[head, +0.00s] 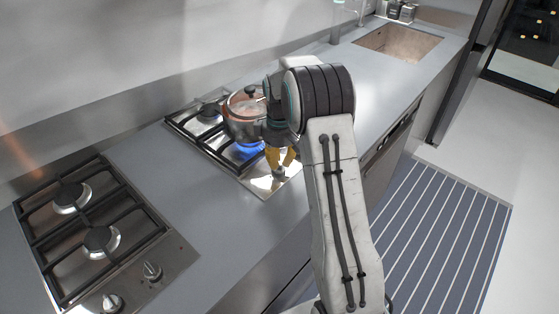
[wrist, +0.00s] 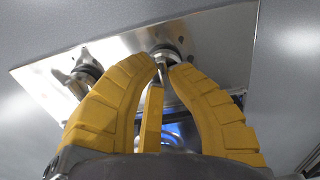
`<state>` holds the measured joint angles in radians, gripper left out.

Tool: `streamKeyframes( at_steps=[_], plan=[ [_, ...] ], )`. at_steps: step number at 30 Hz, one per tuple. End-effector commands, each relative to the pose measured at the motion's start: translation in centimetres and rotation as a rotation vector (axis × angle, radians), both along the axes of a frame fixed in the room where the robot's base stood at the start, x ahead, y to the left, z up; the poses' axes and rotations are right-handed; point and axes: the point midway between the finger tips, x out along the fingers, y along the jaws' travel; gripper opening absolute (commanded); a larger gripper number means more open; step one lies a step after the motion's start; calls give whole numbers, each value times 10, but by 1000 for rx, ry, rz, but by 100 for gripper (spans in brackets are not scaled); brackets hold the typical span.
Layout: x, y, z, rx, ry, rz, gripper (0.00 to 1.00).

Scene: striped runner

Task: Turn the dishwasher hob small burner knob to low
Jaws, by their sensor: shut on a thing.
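The far hob (head: 262,184) is a steel plate set in the grey counter. My gripper (head: 279,166) reaches down to its front edge, its yellow fingers shut on a hob knob (head: 279,174). In the wrist view the fingertips of my gripper (wrist: 166,66) close around the metal knob (wrist: 163,54). A second knob (wrist: 86,66) sits to the left of it, apart from the fingers. A blue flame (head: 248,151) burns under a lidded pot (head: 240,128). The held knob's marking and exact angle are hidden by the fingers.
A second hob (head: 150,235) with two burners and two knobs lies at the left, unlit. A sink (head: 398,43) is at the far end of the counter. A striped runner (head: 440,235) covers the floor at the right. Grey counter between the hobs is clear.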

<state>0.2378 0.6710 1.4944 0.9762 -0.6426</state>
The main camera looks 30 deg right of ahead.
Motion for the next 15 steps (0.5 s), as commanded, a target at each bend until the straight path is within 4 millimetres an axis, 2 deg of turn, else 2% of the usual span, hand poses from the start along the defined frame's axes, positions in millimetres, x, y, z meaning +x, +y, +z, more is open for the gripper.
streamKeyframes(
  at_steps=[2,9,15],
  plan=[
    [0,0,0,0,1,1,20],
    [0,0,0,0,0,0,41],
    [0,0,0,0,0,0,42]
  ],
)
